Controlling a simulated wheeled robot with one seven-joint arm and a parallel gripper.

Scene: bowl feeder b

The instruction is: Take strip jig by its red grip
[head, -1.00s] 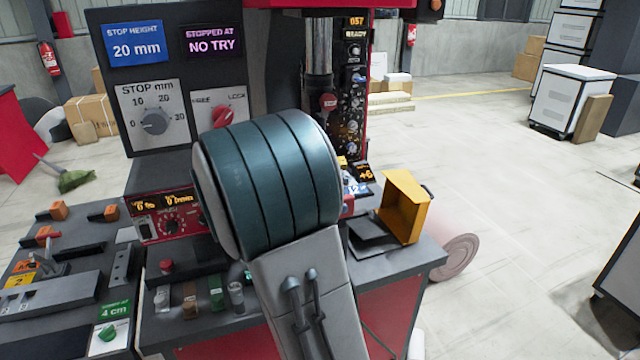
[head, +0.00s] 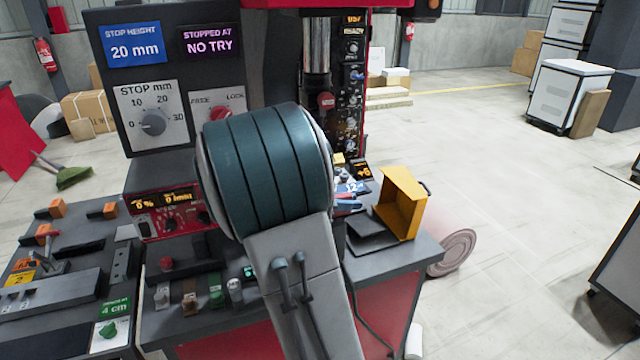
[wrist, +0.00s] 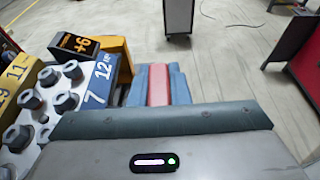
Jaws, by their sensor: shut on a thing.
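In the wrist view, two teal fingers of my gripper (wrist: 158,73) reach forward and lie close against a red piece between them. This red piece, the red grip (wrist: 158,88) of the strip jig, is held by the shut fingers. The rest of the jig is hidden or cannot be told apart. In the head view, my large teal arm joint covers most of the work area. Only a bit of blue and red by the joint's right edge shows there, too small to read clearly.
A block with numbered labels and grey knobs (wrist: 62,100) stands close to the left of my fingers. A yellow open box (head: 402,203) stands at the right of the bench. A tall dark panel with dials (head: 150,122) rises behind. The floor at right is mostly clear.

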